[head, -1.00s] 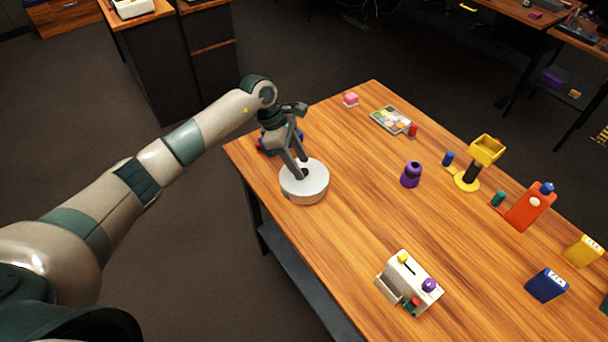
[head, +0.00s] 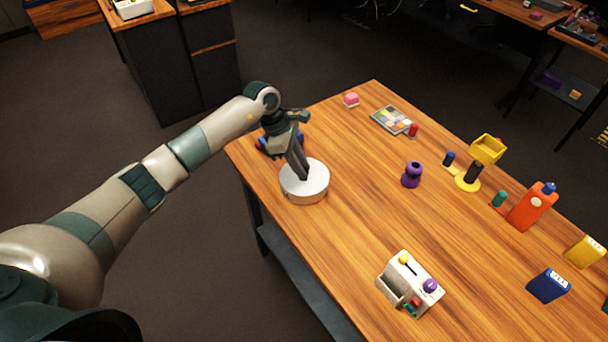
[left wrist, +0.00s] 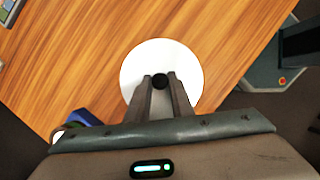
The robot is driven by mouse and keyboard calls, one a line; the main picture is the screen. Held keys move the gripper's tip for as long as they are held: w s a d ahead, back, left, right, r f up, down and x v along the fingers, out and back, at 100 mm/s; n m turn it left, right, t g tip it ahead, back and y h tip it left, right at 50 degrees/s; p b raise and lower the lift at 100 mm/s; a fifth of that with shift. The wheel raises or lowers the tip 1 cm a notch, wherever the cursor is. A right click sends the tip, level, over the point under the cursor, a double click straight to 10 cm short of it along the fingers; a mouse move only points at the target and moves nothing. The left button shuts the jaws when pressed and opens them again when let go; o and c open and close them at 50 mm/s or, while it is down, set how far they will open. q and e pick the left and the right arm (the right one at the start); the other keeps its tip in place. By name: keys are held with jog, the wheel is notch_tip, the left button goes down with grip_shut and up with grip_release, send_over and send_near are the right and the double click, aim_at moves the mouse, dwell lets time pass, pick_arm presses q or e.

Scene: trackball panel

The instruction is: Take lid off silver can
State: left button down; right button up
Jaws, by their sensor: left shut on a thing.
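The silver can (head: 306,191) stands upright near the left edge of the wooden table in the head view. Its round pale lid (head: 317,176) is on top of it. In the left wrist view the lid (left wrist: 190,62) is a white disc with a small black knob (left wrist: 160,81) at its middle. My left gripper (head: 304,178) comes down on the lid from above, and in the left wrist view its fingertips (left wrist: 160,82) are shut on the black knob. The lid appears seated on the can, with no clear gap. My right gripper is not in view.
A white box with knobs (head: 409,283) stands at the front of the table. A purple object (head: 412,174), a yellow stand (head: 467,182) and a red-orange bottle (head: 532,206) are to the right. A blue object (head: 266,143) sits behind my left gripper.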

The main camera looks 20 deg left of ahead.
pick_arm(q)
jog(key=shift+r+p, duration=0.3)
jog(key=shift+r, duration=0.5)
jog(key=r, duration=0.1)
jog(key=r+p, duration=0.1)
jog(key=s+r+p, duration=0.1)
jog(key=shift+d+r, duration=0.35)
jog(key=shift+d, duration=0.05)
jog(key=s+d+r+p, duration=0.4)
jog(key=s+d+r, duration=0.1)
jog(key=s+d, duration=0.2)
jog(key=shift+s+r+p, duration=0.3)
jog(key=shift+s+r, duration=0.1)
